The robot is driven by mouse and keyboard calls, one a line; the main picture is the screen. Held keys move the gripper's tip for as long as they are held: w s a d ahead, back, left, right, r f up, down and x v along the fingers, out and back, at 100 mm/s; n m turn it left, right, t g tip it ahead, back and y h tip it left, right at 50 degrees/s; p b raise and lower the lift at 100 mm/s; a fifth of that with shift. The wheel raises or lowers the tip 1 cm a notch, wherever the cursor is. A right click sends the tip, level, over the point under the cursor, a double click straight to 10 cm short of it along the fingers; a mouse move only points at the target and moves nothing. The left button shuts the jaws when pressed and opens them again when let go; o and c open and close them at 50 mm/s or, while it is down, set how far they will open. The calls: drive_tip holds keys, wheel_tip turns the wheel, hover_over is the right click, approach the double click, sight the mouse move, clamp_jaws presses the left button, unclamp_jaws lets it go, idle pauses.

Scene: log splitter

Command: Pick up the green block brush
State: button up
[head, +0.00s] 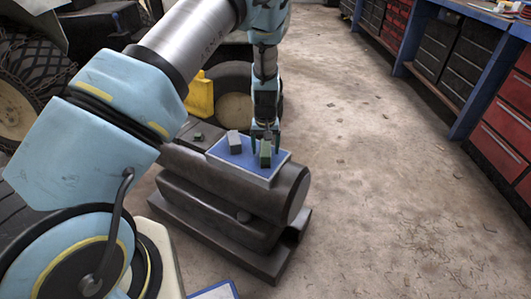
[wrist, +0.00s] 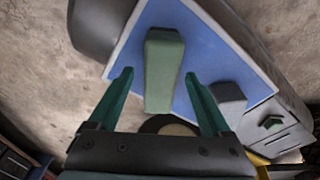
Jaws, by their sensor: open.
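The green block brush (head: 265,155) lies on a blue board with a pale edge (head: 250,160). In the wrist view the brush (wrist: 163,72) is a long green block on the blue surface (wrist: 212,52). My gripper (head: 265,145) is above the board at the brush. In the wrist view its two green fingers (wrist: 159,78) are open, one on each side of the brush's lower part, with gaps showing on both sides. Whether the fingertips reach down to the brush's height is hard to tell.
A grey block (head: 235,142) lies beside the brush on the board; the wrist view shows it too (wrist: 228,97), near one finger. The board rests on a dark log splitter (head: 230,205). Tool cabinets (head: 445,60) line the right. The concrete floor (head: 375,200) between is clear.

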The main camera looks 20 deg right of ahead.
clamp_jaws()
idle(0.7)
